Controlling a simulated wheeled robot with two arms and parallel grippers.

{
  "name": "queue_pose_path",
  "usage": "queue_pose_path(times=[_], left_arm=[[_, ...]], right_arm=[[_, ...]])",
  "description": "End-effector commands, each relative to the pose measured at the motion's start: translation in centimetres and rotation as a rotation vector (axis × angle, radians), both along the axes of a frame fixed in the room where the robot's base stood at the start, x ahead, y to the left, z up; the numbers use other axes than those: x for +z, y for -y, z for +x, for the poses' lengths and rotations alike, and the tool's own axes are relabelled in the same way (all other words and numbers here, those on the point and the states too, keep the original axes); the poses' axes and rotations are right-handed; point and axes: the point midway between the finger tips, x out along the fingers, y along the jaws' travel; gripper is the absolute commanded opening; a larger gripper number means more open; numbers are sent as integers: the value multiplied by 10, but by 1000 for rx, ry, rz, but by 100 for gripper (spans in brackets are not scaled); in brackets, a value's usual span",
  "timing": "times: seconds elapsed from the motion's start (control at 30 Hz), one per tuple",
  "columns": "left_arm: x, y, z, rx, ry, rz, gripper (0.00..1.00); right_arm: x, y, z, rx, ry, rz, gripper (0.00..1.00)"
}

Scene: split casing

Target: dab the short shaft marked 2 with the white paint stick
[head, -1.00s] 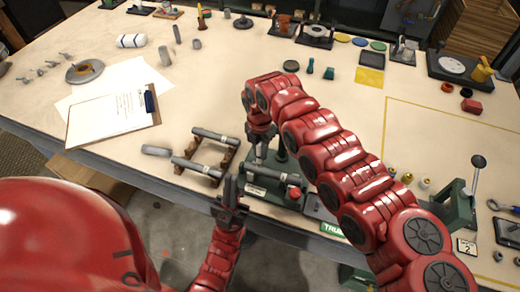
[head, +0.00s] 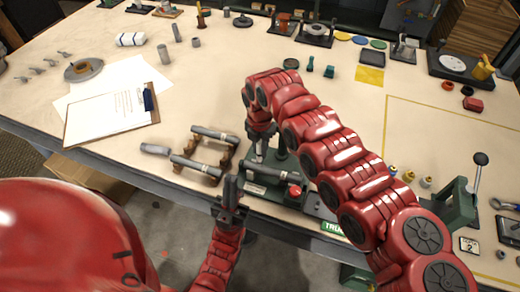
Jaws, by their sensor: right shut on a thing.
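My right gripper (head: 262,133) points down above the green fixture at the front edge of the table. It is shut on a slim pale stick (head: 260,152), which looks like the white paint stick. The stick's lower end is close to a grey shaft (head: 273,174) lying across the fixture; I cannot tell whether they touch. Two more grey shafts, an upper one (head: 214,134) and a lower one (head: 182,161), lie on a brown rack to the left. I cannot read a 2 on any shaft. My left gripper (head: 231,192) points up in front of the table edge; its jaws are unclear.
The green fixture (head: 262,193) has a red knob (head: 295,191). A card marked 2 (head: 468,245) lies by a green lever press (head: 462,205) at the right. Small colored-top items (head: 408,176) stand behind my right arm. A clipboard (head: 105,120) lies at the left.

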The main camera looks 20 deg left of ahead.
Motion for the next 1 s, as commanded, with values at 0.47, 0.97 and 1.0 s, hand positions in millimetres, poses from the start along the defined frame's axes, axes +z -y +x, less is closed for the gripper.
queue_pose_path(times=[0.47, 0.97, 1.0], left_arm=[[-3, 0, 0, 0, 0, 0, 0], [-7, 0, 0, 0, 0, 0, 0], [-7, 0, 0, 0, 0, 0, 0]], right_arm=[[-1, 0, 1, 0, 0, 0, 0], [-6, 0, 1, 0, 0, 0, 0], [-6, 0, 1, 0, 0, 0, 0]])
